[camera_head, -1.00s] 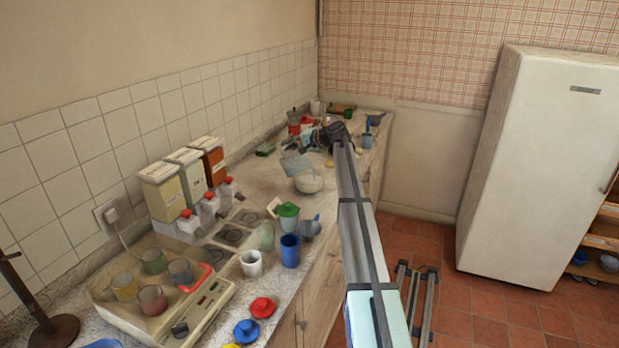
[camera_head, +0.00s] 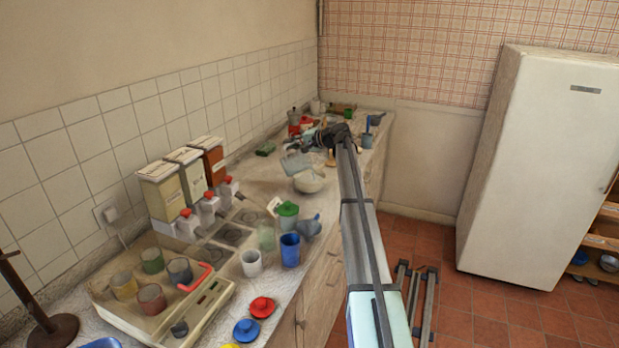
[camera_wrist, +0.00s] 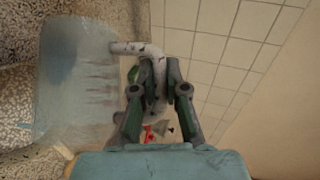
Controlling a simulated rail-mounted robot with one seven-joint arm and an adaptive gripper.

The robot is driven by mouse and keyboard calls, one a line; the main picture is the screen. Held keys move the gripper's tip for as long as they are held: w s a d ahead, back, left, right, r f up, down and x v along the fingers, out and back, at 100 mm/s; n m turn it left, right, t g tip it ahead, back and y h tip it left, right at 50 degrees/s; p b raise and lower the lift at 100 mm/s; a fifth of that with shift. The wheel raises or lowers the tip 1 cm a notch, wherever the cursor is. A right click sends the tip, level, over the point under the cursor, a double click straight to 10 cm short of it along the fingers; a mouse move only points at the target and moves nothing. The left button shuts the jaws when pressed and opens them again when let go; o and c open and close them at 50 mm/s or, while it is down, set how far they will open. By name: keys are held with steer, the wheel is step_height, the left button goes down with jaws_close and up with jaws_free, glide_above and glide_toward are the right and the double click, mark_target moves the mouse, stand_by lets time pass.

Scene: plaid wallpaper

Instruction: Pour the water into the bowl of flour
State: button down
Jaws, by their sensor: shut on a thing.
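A pale translucent jug (camera_head: 294,164) is tilted just above a whitish bowl (camera_head: 308,183) on the counter in the head view. In the wrist view the jug (camera_wrist: 75,85) fills the left side, and its pale, chipped handle (camera_wrist: 132,48) runs to the right. My gripper (camera_wrist: 160,85) is shut on this handle. In the head view my gripper (camera_head: 318,139) is small, beyond the bowl and partly hidden by my arm. The bowl's contents and any stream of water are too small to make out.
A green-lidded container (camera_head: 287,213), a blue cup (camera_head: 290,250) and a white cup (camera_head: 251,263) stand nearer on the counter (camera_head: 283,308). Clutter fills the counter's far end. A white fridge (camera_head: 540,165) stands right.

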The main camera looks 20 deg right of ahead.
mark_target(282, 160)
steer(key=shift+d+m+y+b, duration=0.3)
steer(key=shift+d+b, duration=0.05)
stand_by(0.4)
steer(key=shift+a, duration=0.1)
steer(key=a+n+h, duration=0.1)
steer(key=a+h+p, duration=0.1)
steer(key=a, duration=0.1)
steer(key=shift+a+r+n+g, duration=0.15)
steer(key=shift+a+n+g, duration=0.05)
steer(key=shift+n+g, duration=0.2)
steer(key=shift+h, duration=0.3)
steer(key=shift+a+f+n+h, duration=0.2)
steer(key=shift+a+n+h, duration=0.1)
steer(key=shift+a, duration=0.2)
steer(key=a+f+n+g+h+b, duration=0.1)
steer(key=a+f+n+h+b, duration=0.2)
steer(key=a+f+h, duration=0.5)
steer(key=shift+w+a+f+n+h, duration=0.25)
steer(key=shift+a+n, duration=0.3)
steer(key=shift+n, duration=0.35)
steer(key=shift+s, duration=0.1)
